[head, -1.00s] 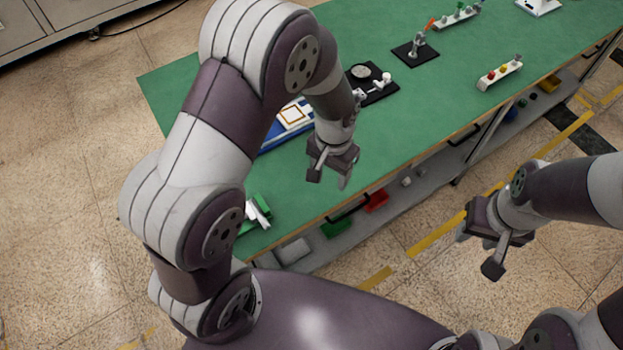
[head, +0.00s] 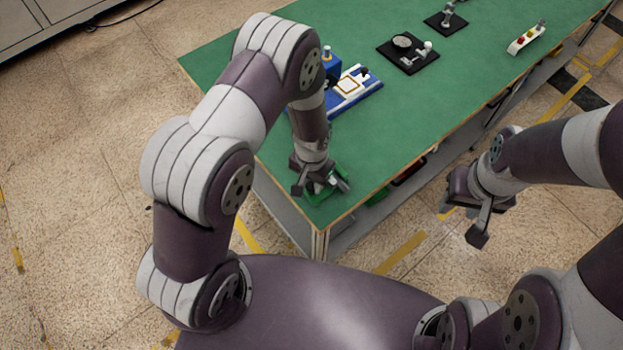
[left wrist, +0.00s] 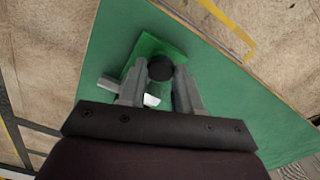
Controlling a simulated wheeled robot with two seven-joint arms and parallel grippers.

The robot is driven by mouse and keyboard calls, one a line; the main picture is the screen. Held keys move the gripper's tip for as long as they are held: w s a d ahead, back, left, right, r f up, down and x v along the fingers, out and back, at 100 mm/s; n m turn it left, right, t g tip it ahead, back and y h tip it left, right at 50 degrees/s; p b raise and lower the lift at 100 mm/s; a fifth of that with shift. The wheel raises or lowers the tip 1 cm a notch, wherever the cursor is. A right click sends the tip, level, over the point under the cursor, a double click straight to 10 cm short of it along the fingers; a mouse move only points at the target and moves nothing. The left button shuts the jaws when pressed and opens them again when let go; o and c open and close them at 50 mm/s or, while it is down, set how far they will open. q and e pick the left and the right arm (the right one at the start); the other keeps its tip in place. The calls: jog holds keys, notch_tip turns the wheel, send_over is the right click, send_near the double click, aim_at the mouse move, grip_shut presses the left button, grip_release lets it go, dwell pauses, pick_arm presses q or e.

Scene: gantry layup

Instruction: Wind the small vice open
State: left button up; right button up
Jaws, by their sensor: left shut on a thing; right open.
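The small vice (head: 343,184) stands near the table's front left corner, on a green base. In the left wrist view its green body (left wrist: 150,46) lies beyond the fingers, with a grey bar to the left. My left gripper (head: 314,186) is over the vice and covers much of it in the head view. In the left wrist view the left gripper (left wrist: 160,78) has its fingers on either side of a dark round knob (left wrist: 160,67), shut on it. How far the jaws of the vice stand apart is hidden. My right gripper (head: 476,221) is open and empty, off the table's front edge.
On the green table (head: 385,140), a blue tray (head: 350,93) lies behind the vice. A black plate with parts (head: 408,53) and a white block with coloured buttons (head: 526,38) stand farther off.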

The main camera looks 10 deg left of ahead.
pick_arm(q)
jog(key=shift+c, duration=0.9)
jog(key=shift+n, duration=0.3)
jog(key=n, duration=1)
jog(key=shift+n, duration=0.4)
jog(key=shift+w+r+n, duration=0.1)
jog(key=shift+n, duration=1.8)
